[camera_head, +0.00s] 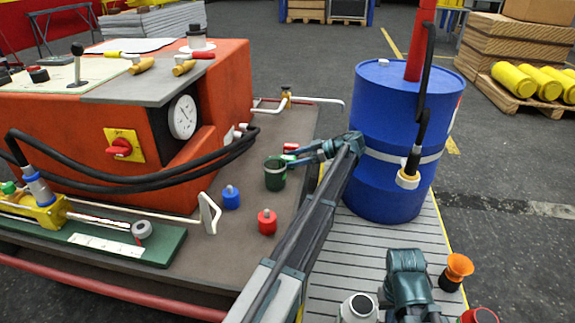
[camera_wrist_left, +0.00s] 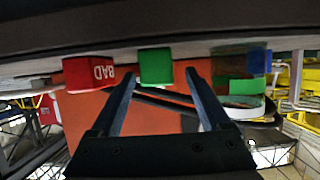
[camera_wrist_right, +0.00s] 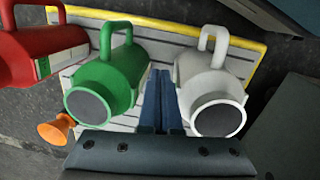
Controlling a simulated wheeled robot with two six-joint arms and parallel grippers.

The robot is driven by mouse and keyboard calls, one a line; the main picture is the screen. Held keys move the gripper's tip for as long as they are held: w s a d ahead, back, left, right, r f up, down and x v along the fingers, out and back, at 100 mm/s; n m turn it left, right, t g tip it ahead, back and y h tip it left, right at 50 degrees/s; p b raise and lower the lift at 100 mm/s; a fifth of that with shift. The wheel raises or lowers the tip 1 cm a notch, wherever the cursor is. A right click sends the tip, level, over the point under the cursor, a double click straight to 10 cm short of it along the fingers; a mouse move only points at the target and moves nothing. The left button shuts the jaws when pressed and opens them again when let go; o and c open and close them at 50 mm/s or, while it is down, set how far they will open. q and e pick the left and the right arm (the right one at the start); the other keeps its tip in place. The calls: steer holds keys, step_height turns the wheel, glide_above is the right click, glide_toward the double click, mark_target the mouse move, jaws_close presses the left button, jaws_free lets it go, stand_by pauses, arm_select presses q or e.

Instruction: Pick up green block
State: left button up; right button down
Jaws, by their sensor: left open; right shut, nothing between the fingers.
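The green block (camera_wrist_left: 155,66) shows in the left wrist view, between and just beyond the fingertips of my left gripper (camera_wrist_left: 160,76). The fingers are open, one on each side of it, with nothing held; I cannot tell whether they touch it. A red block (camera_wrist_left: 90,73) marked BAD is beside it. In the head view my left gripper (camera_head: 294,157) reaches left over the table behind the green cup, and its fingers largely hide the green block. My right gripper (camera_wrist_right: 160,74) is shut and empty, above and between a green canister (camera_wrist_right: 108,80) and a white canister (camera_wrist_right: 212,85).
The green cup (camera_head: 275,177) stands close to my left gripper. A blue weight (camera_head: 231,197) and a red weight (camera_head: 267,221) are nearer on the table. The orange machine (camera_head: 225,95) is to the left, the blue barrel (camera_head: 385,110) to the right.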

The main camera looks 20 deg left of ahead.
arm_select(q)
steer(key=b+x, duration=0.1)
steer(key=x, duration=0.4)
steer(key=shift+w+a+b, duration=0.1)
steer(key=shift+a+b, duration=0.05)
steer(key=shift+b, duration=0.2)
jaws_close()
